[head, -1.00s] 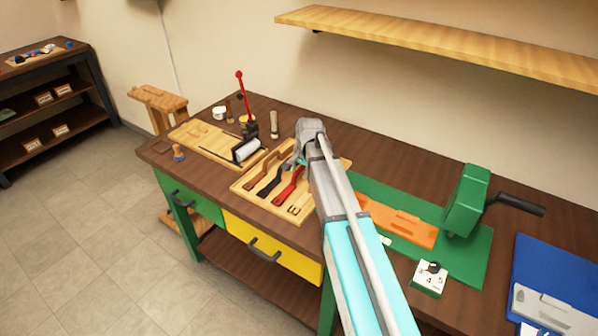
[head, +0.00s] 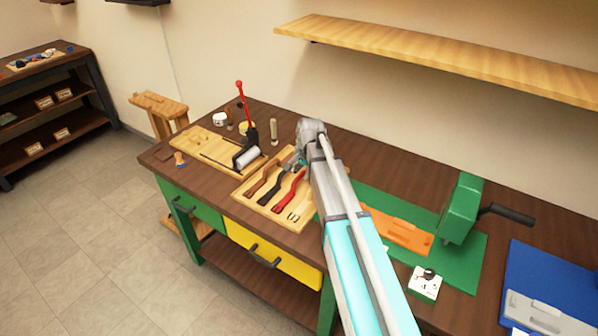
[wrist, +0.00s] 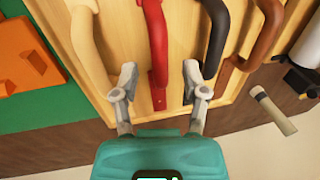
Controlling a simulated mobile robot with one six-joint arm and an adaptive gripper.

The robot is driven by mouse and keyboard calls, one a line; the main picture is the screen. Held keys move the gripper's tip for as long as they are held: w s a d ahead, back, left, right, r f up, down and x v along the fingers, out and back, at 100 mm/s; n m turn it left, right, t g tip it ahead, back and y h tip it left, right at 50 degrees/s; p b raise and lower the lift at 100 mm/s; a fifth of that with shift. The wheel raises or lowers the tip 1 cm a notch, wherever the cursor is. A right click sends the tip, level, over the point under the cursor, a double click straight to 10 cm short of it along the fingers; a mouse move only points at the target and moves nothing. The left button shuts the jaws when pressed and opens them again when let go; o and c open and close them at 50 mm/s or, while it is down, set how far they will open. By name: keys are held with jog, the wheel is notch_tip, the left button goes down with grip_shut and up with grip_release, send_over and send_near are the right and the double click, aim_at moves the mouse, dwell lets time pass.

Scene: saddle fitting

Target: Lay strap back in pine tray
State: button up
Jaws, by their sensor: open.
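The pine tray (head: 284,226) lies on the bench and holds a brown strap (head: 264,180), a black strap (head: 283,190) and a red strap (head: 291,190), side by side. In the wrist view, the red strap (wrist: 155,45) lies on the pale wood with its end between my open fingers, with gaps at both sides. The black strap (wrist: 217,35) runs past the right finger, the brown strap (wrist: 268,35) farther right, and a cream strap (wrist: 88,40) is on the left. My gripper (wrist: 160,80) is open and empty; in the head view my arm partly hides it and the tray's right side.
A wooden board with a red-handled lever press (head: 246,130) stands left of the tray. A green mat (head: 456,262) with an orange plate (head: 400,232) and a green crank device (head: 463,208) lies to the right. A shelf (head: 430,50) overhangs the bench.

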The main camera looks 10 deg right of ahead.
notch_tip(320, 180, up, 8)
jog(key=s+d+p, duration=0.1)
jog(key=p, duration=0.6)
jog(key=shift+p, duration=0.35)
jog(key=shift+s+r, duration=0.1)
dwell(0.3)
jog(key=s+a+n+g+h, duration=0.1)
jog(key=s+n, duration=0.8)
jog(key=s, duration=1.4)
jog(key=shift+s+a+f+g+h, duration=0.2)
jog(key=shift+s+a+g+h, duration=0.05)
jog(key=shift+s+g+h, duration=0.05)
